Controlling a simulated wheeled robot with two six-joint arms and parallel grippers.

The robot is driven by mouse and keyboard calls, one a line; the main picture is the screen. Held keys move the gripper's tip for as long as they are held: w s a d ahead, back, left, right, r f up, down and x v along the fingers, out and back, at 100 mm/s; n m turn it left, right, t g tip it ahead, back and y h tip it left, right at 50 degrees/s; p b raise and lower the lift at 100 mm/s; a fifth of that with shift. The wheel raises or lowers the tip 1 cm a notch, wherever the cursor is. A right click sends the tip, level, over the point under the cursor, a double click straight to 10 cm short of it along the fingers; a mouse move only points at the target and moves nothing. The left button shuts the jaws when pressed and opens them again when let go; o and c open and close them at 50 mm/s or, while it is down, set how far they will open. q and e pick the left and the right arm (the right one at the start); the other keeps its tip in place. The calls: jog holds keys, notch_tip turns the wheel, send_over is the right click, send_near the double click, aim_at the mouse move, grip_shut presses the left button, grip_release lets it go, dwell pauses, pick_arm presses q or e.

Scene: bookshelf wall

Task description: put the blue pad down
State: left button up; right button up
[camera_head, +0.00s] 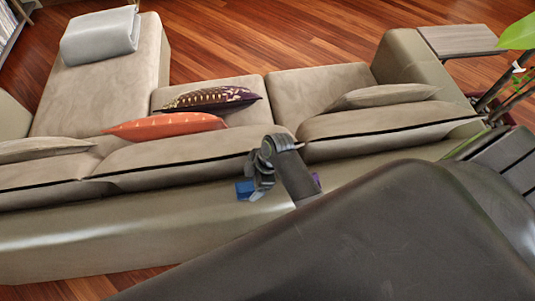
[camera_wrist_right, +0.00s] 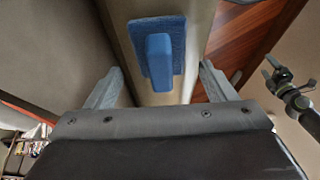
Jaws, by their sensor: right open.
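The blue pad (camera_wrist_right: 177,28), a flat blue plate with a raised blue block on it, shows at the top middle of the right wrist view. In the head view a small part of the blue pad (camera_head: 245,190) shows at the sofa's back, beside my right gripper (camera_head: 256,180). In the wrist view my right gripper (camera_wrist_right: 158,88) is open, one finger on each side of the block's line and apart from it. The pad lies against a beige strip; I cannot tell how firmly it rests there.
The beige sofa (camera_head: 150,240) spans the head view, with an orange cushion (camera_head: 165,126) and a dark patterned cushion (camera_head: 212,98). Leaves (camera_head: 518,35) hang at the right. Wooden floor (camera_head: 260,35) lies beyond.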

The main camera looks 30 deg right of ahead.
jog(key=b+v, duration=0.2)
jog(key=v, duration=1.2)
jog(key=shift+r, duration=0.25)
jog(key=shift+d, duration=0.15)
